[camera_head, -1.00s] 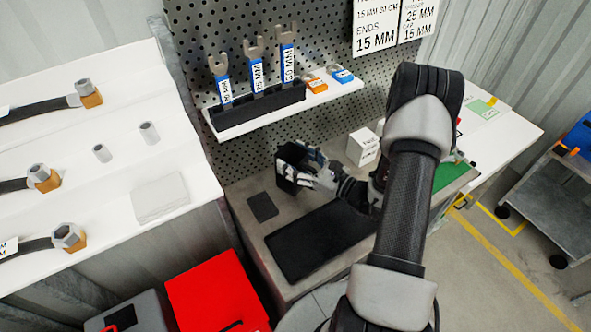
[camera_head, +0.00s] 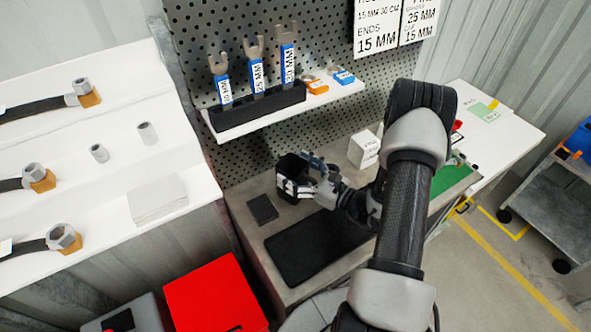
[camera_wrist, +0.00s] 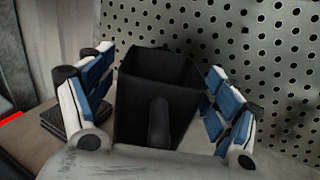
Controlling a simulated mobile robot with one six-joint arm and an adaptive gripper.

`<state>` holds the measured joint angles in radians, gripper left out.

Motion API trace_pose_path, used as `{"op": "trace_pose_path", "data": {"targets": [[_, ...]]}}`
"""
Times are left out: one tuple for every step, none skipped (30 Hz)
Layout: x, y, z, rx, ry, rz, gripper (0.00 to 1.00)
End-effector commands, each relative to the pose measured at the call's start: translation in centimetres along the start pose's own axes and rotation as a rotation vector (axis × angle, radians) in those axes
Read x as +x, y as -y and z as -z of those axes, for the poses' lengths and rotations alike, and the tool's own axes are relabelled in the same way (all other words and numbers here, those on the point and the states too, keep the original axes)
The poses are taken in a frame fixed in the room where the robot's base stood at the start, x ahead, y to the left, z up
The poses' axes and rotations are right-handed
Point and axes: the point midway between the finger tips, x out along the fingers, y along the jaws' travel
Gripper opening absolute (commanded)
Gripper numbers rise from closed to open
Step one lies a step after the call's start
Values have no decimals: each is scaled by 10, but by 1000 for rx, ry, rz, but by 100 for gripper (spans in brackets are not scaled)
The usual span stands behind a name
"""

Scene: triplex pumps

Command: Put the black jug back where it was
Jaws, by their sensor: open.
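The black jug (camera_head: 289,167) is at the back of the grey workbench, in front of the pegboard. In the wrist view the jug (camera_wrist: 158,85) is upright and open-topped, with its handle toward my palm. My gripper (camera_head: 303,172) is around the jug from the right. In the wrist view my gripper (camera_wrist: 158,68) is open, one blue-and-white finger set on each side of the jug. A gap shows on the left; the right fingers are close to the jug's side, and contact there is unclear. The jug's base is hidden.
A small dark square pad (camera_head: 262,208) and a large black mat (camera_head: 312,245) lie on the bench (camera_head: 240,215). A white box (camera_head: 364,150) stands right of the gripper. A shelf (camera_head: 215,131) with wrenches hangs above. A red bin (camera_head: 213,295) is front left.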

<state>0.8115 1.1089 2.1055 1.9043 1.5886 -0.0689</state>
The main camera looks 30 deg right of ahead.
Motion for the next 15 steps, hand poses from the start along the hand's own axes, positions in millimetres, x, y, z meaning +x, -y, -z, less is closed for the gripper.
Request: {"op": "trace_pose_path", "data": {"targets": [[0, 0, 0, 0, 0, 0, 83], [0, 0, 0, 0, 0, 0, 83], [0, 0, 0, 0, 0, 0, 83], [0, 0, 0, 0, 0, 0, 83], [0, 0, 0, 0, 0, 0, 83], [0, 0, 0, 0, 0, 0, 83], [0, 0, 0, 0, 0, 0, 83], [0, 0, -1, 0, 0, 0, 83], [0, 0, -2, 0, 0, 0, 83], [0, 0, -4, 0, 0, 0, 83], [-1, 0, -6, 0, 0, 1, 83], [-7, 1, -4, 1, -1, 4, 83], [-12, 1, -4, 1, -1, 4, 83], [-17, 2, -4, 2, -1, 6, 83], [-25, 2, -4, 3, -1, 6, 83]]}}
